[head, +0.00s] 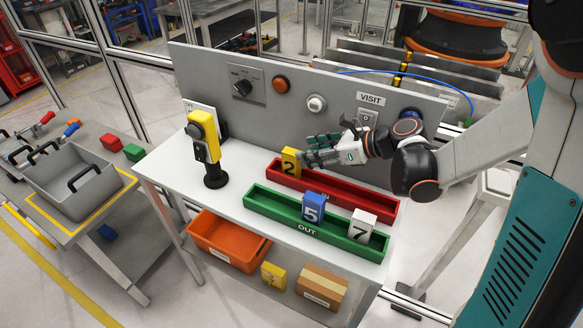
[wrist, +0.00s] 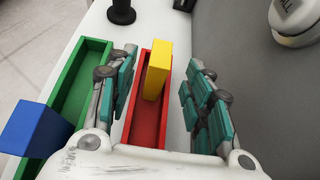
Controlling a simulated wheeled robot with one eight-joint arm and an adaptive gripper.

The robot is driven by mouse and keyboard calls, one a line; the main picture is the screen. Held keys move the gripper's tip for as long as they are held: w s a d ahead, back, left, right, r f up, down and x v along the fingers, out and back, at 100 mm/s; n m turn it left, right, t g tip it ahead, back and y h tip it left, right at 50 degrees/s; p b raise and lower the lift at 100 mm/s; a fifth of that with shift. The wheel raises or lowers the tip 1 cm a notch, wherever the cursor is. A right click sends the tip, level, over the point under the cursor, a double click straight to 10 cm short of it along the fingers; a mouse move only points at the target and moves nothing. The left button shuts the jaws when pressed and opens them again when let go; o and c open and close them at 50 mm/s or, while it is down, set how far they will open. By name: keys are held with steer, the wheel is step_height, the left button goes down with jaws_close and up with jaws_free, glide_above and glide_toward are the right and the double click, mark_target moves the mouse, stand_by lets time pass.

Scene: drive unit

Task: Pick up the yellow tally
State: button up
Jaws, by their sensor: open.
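The yellow tally (head: 291,162), marked 2, stands upright at the left end of the red tray (head: 345,196). In the wrist view the yellow tally (wrist: 157,72) rises from the red tray (wrist: 148,132), between and beyond my fingers. My gripper (head: 322,150) is at the tally's right side, over the red tray. In the wrist view my gripper (wrist: 157,88) is open, with one finger on each side of the tally and gaps between. Whether the fingertips reach past the tally is hard to tell.
A green tray (head: 275,211) in front holds a blue tally (head: 313,207) marked 5 and a white tally (head: 361,226) marked 7. A yellow post device (head: 206,138) stands left. A grey panel (head: 330,90) rises close behind. An orange bin (head: 225,240) is below.

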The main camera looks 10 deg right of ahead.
mark_target(294, 152)
steer(key=shift+b+x, duration=1.05)
steer(key=shift+x, duration=1.7)
steer(key=shift+r, duration=0.2)
steer(key=shift+c, duration=0.3)
jaws_close()
